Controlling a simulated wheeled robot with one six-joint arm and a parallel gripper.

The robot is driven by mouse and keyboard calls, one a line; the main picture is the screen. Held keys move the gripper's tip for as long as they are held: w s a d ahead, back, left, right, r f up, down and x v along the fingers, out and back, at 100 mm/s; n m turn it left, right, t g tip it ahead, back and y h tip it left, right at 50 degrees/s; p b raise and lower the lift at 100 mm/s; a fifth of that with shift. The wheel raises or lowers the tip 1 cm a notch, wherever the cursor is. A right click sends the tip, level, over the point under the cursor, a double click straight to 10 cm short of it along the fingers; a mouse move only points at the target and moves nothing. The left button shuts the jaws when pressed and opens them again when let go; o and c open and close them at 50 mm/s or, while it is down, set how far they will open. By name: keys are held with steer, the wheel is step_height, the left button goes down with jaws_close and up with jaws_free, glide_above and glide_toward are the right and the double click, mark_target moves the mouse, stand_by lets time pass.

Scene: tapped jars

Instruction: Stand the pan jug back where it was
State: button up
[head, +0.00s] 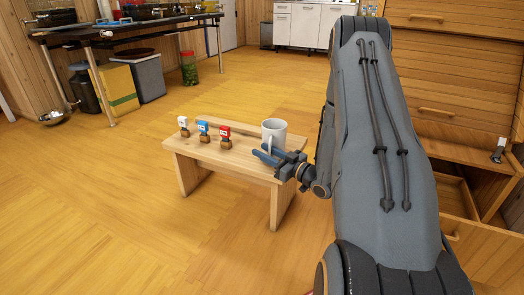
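A white jug (275,128) with a handle facing the front is upright at the right end of a small wooden bench (190,147). My gripper (264,153), with blue fingers, is at the jug's lower front, by the handle. The fingers overlap the jug's base in this view. I cannot tell whether they are closed on the handle or only beside it, nor whether the jug's base touches the bench. Left of the jug stand three small tapped jars: white (183,122), blue (203,127) and red (225,132).
A dark-topped table (120,30) with pans stands at the back left, with a yellow box (115,90) and a grey bin (148,77) under it. A green jar (189,68) stands on the floor. Wooden drawers (445,110) are at right, one open.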

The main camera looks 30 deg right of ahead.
steer(key=shift+p+v, duration=1.45)
steer(key=shift+v, duration=1.6)
steer(key=p+v, duration=0.2)
steer(key=v, duration=0.6)
steer(key=shift+p, duration=0.35)
steer(key=shift+f, duration=0.1)
